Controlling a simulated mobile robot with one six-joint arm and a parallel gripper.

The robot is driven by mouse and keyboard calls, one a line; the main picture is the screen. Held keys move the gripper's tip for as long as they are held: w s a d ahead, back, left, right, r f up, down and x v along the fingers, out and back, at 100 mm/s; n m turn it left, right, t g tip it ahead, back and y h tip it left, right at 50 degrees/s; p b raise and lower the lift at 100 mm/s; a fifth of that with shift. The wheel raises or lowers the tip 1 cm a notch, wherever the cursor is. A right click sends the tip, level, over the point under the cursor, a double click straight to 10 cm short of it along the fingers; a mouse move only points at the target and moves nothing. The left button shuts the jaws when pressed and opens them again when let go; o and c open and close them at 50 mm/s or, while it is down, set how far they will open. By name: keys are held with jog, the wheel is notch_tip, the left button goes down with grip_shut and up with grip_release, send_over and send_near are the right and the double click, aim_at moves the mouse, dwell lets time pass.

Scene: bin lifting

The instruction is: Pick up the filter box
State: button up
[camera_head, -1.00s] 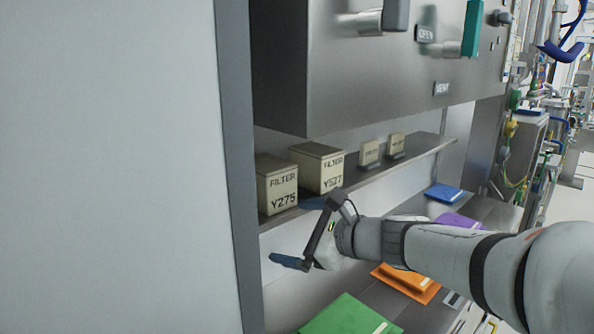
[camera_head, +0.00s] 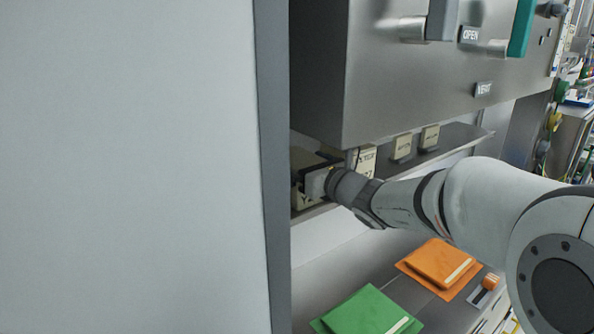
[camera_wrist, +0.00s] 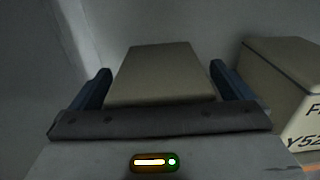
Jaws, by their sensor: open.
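The left filter box (camera_head: 304,200), beige, sits on the shelf and is mostly hidden behind my gripper in the head view. In the wrist view, this box (camera_wrist: 160,72) lies between the two blue fingers, with a finger on each side. My gripper (camera_wrist: 160,84) is open around it. I cannot tell whether the fingers touch its sides. In the head view my gripper (camera_head: 314,180) is at the shelf. The second filter box (camera_head: 365,160) stands just to the right, partly covered; its "Y52" lettering shows in the wrist view (camera_wrist: 290,95).
Two small labelled blocks (camera_head: 402,147) stand farther right on the shelf (camera_head: 455,142). A steel cabinet (camera_head: 400,85) hangs close above. Green (camera_head: 365,312) and orange (camera_head: 440,262) folders lie on the counter below. A grey panel (camera_head: 135,170) fills the left side.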

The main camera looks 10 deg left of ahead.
jog(key=shift+w+a, duration=0.3)
jog(key=shift+a, duration=0.05)
jog(key=c, duration=1.2)
jog(key=shift+r, duration=0.1)
